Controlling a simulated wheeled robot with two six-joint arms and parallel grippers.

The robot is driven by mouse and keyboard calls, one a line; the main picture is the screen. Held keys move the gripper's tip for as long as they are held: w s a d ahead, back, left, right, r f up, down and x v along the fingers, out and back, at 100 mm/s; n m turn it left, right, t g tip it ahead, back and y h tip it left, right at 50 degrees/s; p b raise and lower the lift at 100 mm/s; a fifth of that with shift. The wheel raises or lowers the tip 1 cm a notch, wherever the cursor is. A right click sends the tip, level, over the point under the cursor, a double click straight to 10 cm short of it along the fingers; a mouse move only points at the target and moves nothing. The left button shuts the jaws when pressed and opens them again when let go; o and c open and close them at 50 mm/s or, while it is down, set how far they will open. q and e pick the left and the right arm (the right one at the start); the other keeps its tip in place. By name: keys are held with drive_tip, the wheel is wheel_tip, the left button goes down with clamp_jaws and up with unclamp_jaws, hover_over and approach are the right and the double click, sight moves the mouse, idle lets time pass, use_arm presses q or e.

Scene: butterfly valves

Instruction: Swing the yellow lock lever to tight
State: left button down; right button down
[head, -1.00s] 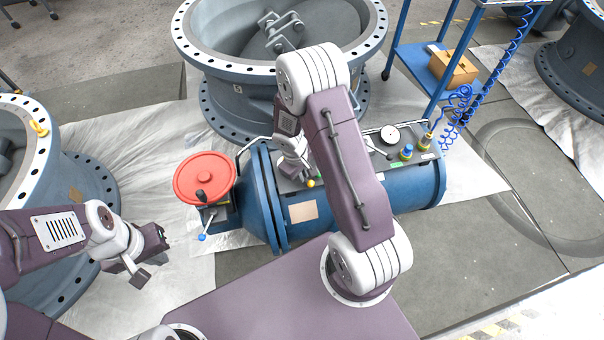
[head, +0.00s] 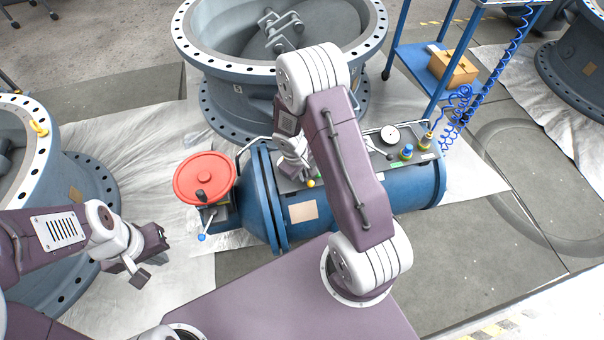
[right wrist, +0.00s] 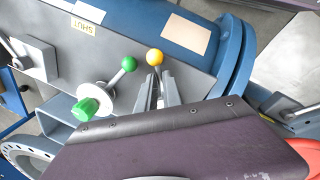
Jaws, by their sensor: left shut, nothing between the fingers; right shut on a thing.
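The yellow lock lever's ball (head: 311,183) stands on the grey top panel of the blue cylinder, in the middle of the head view. In the right wrist view the yellow ball (right wrist: 154,57) sticks out just beyond my fingertips. My right gripper (right wrist: 156,88) is shut on the lever's stem below the ball; the stem is mostly hidden between the fingers. In the head view my right gripper (head: 299,170) is partly hidden by its own arm. My left gripper (head: 150,262) is shut and empty at the lower left, apart from the cylinder.
A green-ball lever (right wrist: 128,64) and a green knob (right wrist: 86,107) stand close beside my right fingers. A red handwheel (head: 204,179) and a blue-tipped lever (head: 201,237) are at the cylinder's left end. A gauge (head: 390,134) is farther right. Large valve rings (head: 280,60) stand behind.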

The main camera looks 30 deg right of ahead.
drive_tip(key=shift+a, duration=0.1)
drive_tip(key=a+m+b, duration=0.1)
drive_tip(key=m, duration=0.1)
drive_tip(key=shift+s+a+f+m, duration=0.1)
drive_tip(key=shift+a+m, duration=0.1)
drive_tip(key=shift+m, duration=0.1)
drive_tip(key=m, duration=0.1)
drive_tip(key=a+m+g, duration=0.1)
drive_tip(key=shift+a+m+b, duration=0.3)
drive_tip(key=shift+m+b, duration=0.1)
drive_tip(key=a+m, duration=0.1)
drive_tip(key=m, duration=0.2)
drive_tip(key=shift+w+a+g, duration=0.3)
drive_tip(key=shift+w+a, duration=0.05)
drive_tip(key=shift+w+a+m+g+p, duration=0.15)
drive_tip(key=shift+w+a+m+p, duration=0.2)
drive_tip(key=shift+m, duration=0.5)
drive_tip(key=shift+w+a+m+g+p, duration=0.15)
drive_tip(key=shift+a+m+p, duration=0.2)
drive_tip(key=shift+m, duration=0.5)
drive_tip(key=shift+a, duration=0.1)
drive_tip(key=c, duration=1.5)
unclamp_jaws()
drive_tip(key=shift+r, duration=0.2)
